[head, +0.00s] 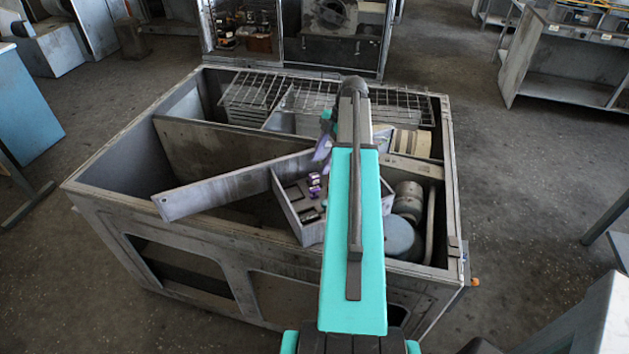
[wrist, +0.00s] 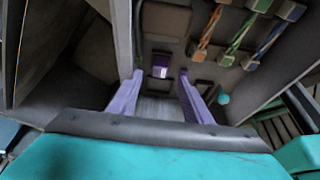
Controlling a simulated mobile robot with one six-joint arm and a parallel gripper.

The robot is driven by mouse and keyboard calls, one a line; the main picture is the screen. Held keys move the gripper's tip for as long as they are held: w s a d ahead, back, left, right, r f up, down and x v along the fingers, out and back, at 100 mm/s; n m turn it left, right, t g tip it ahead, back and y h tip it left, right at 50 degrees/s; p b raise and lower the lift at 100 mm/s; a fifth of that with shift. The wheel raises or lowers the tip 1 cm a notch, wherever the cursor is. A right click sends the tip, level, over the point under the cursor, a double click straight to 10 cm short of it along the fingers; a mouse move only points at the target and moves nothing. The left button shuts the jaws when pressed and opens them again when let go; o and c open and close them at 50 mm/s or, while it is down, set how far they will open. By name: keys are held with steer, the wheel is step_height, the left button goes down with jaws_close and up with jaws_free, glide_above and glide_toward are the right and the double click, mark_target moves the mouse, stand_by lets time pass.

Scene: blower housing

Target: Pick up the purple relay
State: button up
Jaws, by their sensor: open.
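The purple relay (head: 314,180) sits among dark parts in a light grey open box (head: 311,235) inside the housing. I cannot tell which of these is the relay's main body. My gripper (wrist: 161,76) is open, its two lilac fingers apart and nothing visibly held. In the head view my arm hides most of the gripper; a lilac finger shows above the box.
The box is inside a large grey housing (head: 110,207) with high walls. A slanted metal plate (head: 235,185) lies left of the box, wire racks (head: 255,92) behind, and round cans (head: 408,197) right. Orange, green and blue parts (wrist: 240,32) are near the right finger.

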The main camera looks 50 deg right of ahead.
mark_target(315, 175)
steer(key=shift+f, duration=0.15)
steer(key=shift+p+x, duration=0.95)
steer(key=shift+x, duration=0.2)
steer(key=shift+p+x, duration=0.4)
steer(key=shift+x, duration=0.9)
steer(key=c, duration=0.9)
